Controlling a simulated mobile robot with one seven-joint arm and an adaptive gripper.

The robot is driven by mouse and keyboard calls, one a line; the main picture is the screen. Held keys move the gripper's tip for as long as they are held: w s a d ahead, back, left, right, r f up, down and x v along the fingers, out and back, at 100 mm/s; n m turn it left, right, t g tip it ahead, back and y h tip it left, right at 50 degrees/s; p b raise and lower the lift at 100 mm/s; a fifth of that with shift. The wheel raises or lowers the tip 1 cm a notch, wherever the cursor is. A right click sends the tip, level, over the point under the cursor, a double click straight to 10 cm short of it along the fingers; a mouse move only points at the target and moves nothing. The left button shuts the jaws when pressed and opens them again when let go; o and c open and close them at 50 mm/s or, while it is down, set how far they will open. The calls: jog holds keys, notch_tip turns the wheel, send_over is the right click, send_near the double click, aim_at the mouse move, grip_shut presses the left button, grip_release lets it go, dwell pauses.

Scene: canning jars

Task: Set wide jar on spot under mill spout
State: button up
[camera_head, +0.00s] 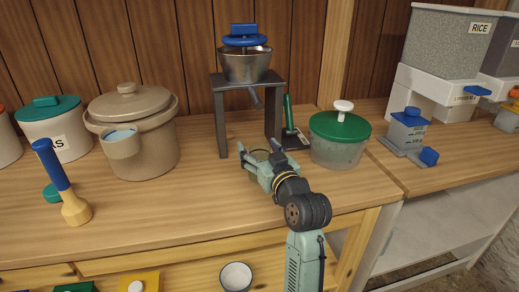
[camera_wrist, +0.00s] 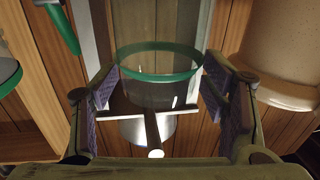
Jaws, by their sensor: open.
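The wide jar is clear, with a green rim (camera_wrist: 160,48) in the wrist view; in the head view its rim (camera_head: 260,154) shows just beyond my gripper. My gripper (camera_wrist: 160,95) is open, with a finger on each side of the jar and a visible gap at each side. In the head view my gripper (camera_head: 261,160) is low over the bench, in front of the mill (camera_head: 247,65). The mill's spout (camera_head: 256,98) slants down from its stand, above and behind the jar. My gripper hides the jar's lower part. The spot under the spout is not clearly visible.
A green-lidded jar (camera_head: 338,148) stands close right of my gripper, with a green-handled tool (camera_head: 289,114) behind. A lidded tan crock (camera_head: 150,145) stands left.

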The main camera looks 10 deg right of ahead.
jog(key=shift+r, duration=0.15)
jog(key=s, duration=0.4)
jog(key=s+d+b, duration=0.1)
jog(key=s, duration=0.3)
jog(key=s+b, duration=0.1)
jog(key=s, duration=0.3)
jog(key=shift+d, duration=0.4)
